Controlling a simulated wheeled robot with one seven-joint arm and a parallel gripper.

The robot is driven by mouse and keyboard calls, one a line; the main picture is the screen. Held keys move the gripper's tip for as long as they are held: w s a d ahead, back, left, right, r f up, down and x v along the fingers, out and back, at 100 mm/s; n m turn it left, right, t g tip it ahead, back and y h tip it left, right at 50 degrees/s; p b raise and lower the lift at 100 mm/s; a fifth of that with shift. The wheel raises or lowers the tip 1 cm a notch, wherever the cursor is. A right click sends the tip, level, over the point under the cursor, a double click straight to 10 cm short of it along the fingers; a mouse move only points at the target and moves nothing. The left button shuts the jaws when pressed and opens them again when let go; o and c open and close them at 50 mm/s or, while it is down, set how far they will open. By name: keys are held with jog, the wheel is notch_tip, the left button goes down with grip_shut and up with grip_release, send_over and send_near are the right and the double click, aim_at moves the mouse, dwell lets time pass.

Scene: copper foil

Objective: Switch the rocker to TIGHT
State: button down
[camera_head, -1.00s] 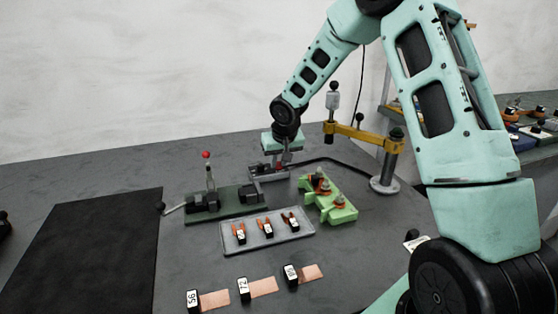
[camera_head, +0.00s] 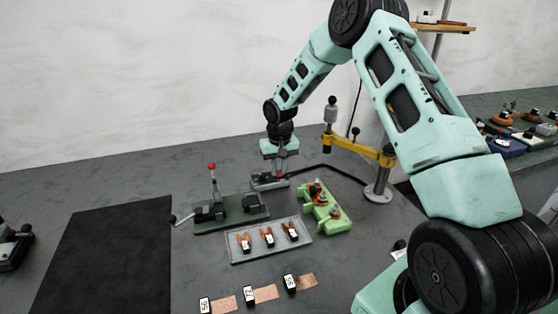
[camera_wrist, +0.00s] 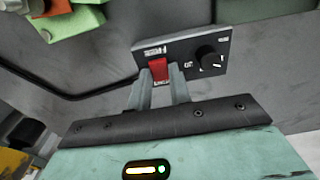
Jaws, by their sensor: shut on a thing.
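The red rocker (camera_wrist: 158,68) sits on the face of a small dark grey switch box in the wrist view, with a black knob (camera_wrist: 208,57) to its right. White labels lie above and below the rocker, too small to read surely. My gripper (camera_wrist: 161,80) reaches onto the box face, its two grey fingers on either side of the rocker and closed on it. Fingers hide the rocker's lower edges, and its tilt cannot be told. In the head view, the switch box (camera_head: 266,182) stands at the back of the bench, with my gripper (camera_head: 281,174) at it.
A green fixture (camera_head: 327,210) stands right of the box and a dark green clamp base (camera_head: 231,211) left. A grey tray (camera_head: 271,250) with several orange-and-black clips lies in front. A yellow arm on a post (camera_head: 358,147) stands behind right. A black mat (camera_head: 105,258) lies left.

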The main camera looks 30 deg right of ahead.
aim_at(280, 175)
jog(key=shift+w, duration=0.1)
jog(key=c, duration=1.3)
grip_release()
jog(key=shift+r, duration=0.1)
jog(key=r, duration=0.5)
jog(key=r+b, duration=0.1)
jog(key=r, duration=0.5)
jog(key=s+r+b, duration=0.1)
jog(key=r, duration=0.5)
jog(key=shift+a+r, duration=0.15)
